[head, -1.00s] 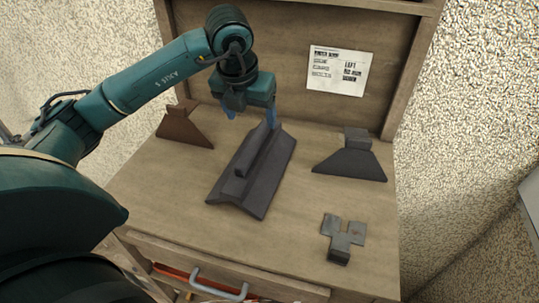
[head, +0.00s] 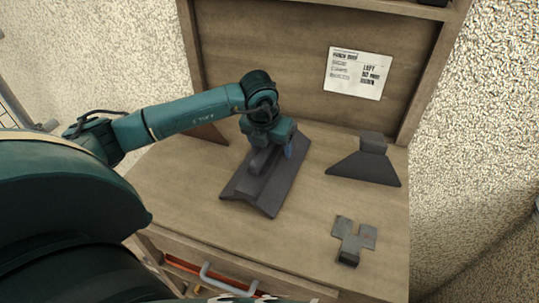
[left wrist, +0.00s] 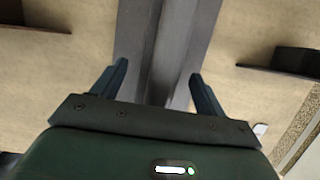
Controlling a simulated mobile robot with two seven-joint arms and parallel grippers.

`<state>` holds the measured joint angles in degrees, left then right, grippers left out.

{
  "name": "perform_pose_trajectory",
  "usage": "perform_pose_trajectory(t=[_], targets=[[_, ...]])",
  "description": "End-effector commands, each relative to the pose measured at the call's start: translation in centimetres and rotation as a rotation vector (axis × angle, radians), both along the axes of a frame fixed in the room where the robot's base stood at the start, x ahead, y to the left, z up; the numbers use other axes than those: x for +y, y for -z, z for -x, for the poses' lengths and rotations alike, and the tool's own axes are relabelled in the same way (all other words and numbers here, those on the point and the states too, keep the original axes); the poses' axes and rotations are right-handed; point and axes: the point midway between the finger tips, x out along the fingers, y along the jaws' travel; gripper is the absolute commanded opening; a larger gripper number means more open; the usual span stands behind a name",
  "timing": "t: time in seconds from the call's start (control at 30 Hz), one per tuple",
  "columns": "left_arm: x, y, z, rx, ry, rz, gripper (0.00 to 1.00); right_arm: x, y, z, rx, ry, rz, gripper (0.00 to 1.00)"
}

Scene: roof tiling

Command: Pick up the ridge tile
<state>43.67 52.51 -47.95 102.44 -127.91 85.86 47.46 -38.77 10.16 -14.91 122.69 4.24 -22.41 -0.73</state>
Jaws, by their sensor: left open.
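The ridge tile (head: 262,193) is a long dark grey piece with sloping sides and a raised bar along its top. It lies on the wooden bench, slanting away from me. My left gripper (head: 270,153) is open above its middle-to-far part and hides some of it. In the left wrist view the ridge tile (left wrist: 168,48) runs between the two open blue fingers (left wrist: 157,76), one on each side of the raised bar. I cannot tell whether the fingers touch it. My right gripper is not in view.
A dark grey tile with a block on top (head: 365,163) stands to the right. A small grey metal piece (head: 353,240) lies at the front right. A brown tile (head: 210,134) is partly hidden behind my arm. A paper notice (head: 357,74) hangs on the back board (head: 265,45).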

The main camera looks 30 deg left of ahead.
Motion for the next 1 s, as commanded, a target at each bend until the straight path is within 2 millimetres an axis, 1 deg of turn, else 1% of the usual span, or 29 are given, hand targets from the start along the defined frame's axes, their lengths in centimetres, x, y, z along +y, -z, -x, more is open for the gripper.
perform_pose_trajectory(t=[0.17, 1.0], targets=[[-0.01, 0.03, 0.0, 0.0, 0.0, 0.0, 0.73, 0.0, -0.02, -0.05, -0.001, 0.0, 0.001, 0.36], [-0.01, -0.03, 0.0, 0.0, 0.0, 0.001, 0.05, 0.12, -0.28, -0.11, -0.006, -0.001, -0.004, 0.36]])
